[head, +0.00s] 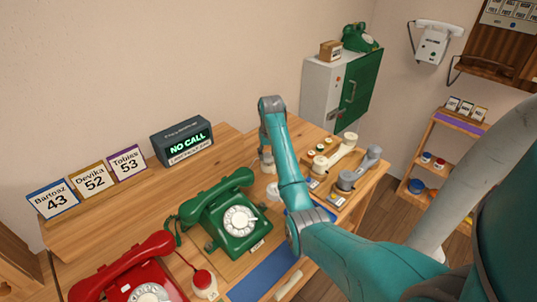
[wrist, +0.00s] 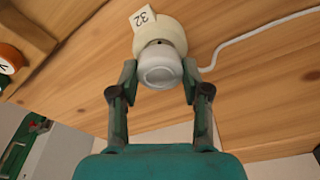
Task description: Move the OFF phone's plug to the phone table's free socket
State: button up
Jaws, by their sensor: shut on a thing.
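In the wrist view my gripper (wrist: 160,82) is shut on a white round plug (wrist: 160,67), one finger on each side. The plug is up against a cream round socket (wrist: 172,32) with a tag reading 32; I cannot tell if it is fully seated. A white cord (wrist: 250,32) runs off to the right. In the head view my gripper (head: 267,160) is low over the back of the wooden phone table. A green dial phone (head: 232,216) and a red dial phone (head: 135,278) stand left of my arm. No OFF mark is readable.
A red plug on a cream socket (head: 204,285) is near the front. A dark display (head: 184,141) reads NO CALL beside several name cards (head: 93,181). A cabinet (head: 340,88) stands behind.

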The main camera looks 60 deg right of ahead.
jog(key=shift+f, duration=0.7)
jog(key=o, duration=1.1)
jog(key=shift+r, duration=0.15)
jog(key=r, duration=0.7)
jog(key=shift+s+a+r, duration=0.1)
jog(key=shift+s+a, duration=0.3)
